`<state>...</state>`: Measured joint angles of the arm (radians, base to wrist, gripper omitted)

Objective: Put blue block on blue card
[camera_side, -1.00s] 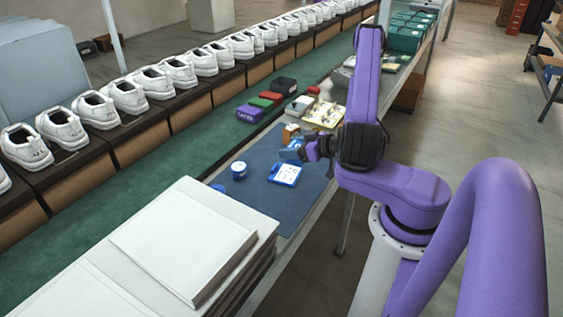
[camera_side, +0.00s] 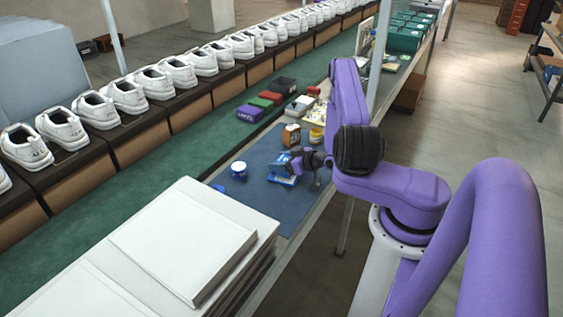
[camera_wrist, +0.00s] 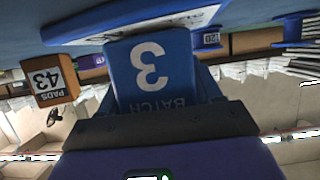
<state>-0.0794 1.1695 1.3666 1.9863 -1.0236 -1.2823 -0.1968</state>
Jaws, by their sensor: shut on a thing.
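The blue block (camera_side: 281,163) is in my gripper (camera_side: 293,163), low over the blue card (camera_side: 283,181) in the side view. In the wrist view the blue block (camera_wrist: 150,68) shows a white 3 and the word BATCH upside down, between the fingers of my gripper (camera_wrist: 158,85). The blue card (camera_wrist: 85,38), blue-edged with a white face, lies just beyond the block there. My gripper and the block hide part of the card. I cannot tell whether the block touches it.
A white tub with blue trim (camera_side: 239,170) stands left of the card on the dark mat (camera_side: 262,152). An orange-brown PADS box (camera_side: 291,135) and a yellow jar (camera_side: 316,136) stand behind. White stacked boards (camera_side: 185,240) lie in front. The mat's left part has free room.

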